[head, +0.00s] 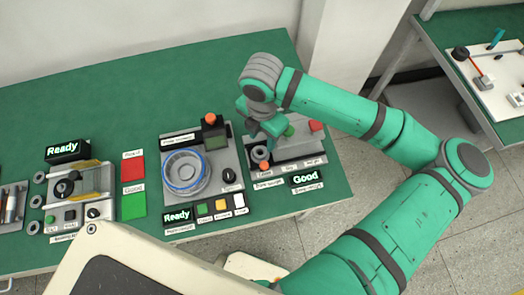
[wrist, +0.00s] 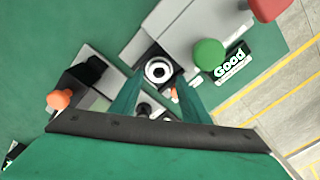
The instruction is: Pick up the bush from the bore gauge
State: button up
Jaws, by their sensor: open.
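The bore gauge (head: 288,152) is a grey station at the right end of the green bench in the head view, with a lit "Good" sign (head: 305,178) at its front. The bush (wrist: 158,71) shows in the wrist view as a light ring with a dark centre, seated on a dark part of the gauge. In the head view the bush (head: 260,154) is small and close under my gripper. My gripper (head: 262,128) is over the gauge, pointing down. In the wrist view my gripper (wrist: 157,93) is open, its two green fingers spread either side below the bush; nothing is between them.
A green button (wrist: 208,54) and a red button (wrist: 268,8) stand beside the bush. Left of the gauge is a station with a round blue-ringed dial (head: 185,172) and an orange-topped post (head: 211,120). Several loose rings lie farther left. The bench's back is clear.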

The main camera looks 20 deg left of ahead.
aim_at(260, 148)
jog(key=shift+s+a+f, duration=0.15)
jog(key=shift+a+f, duration=0.05)
jog(key=shift+f, duration=0.45)
jog(key=shift+d+f, duration=0.15)
jog(key=shift+f, duration=2.45)
jog(key=shift+c, duration=0.7)
jog(key=c, duration=0.8)
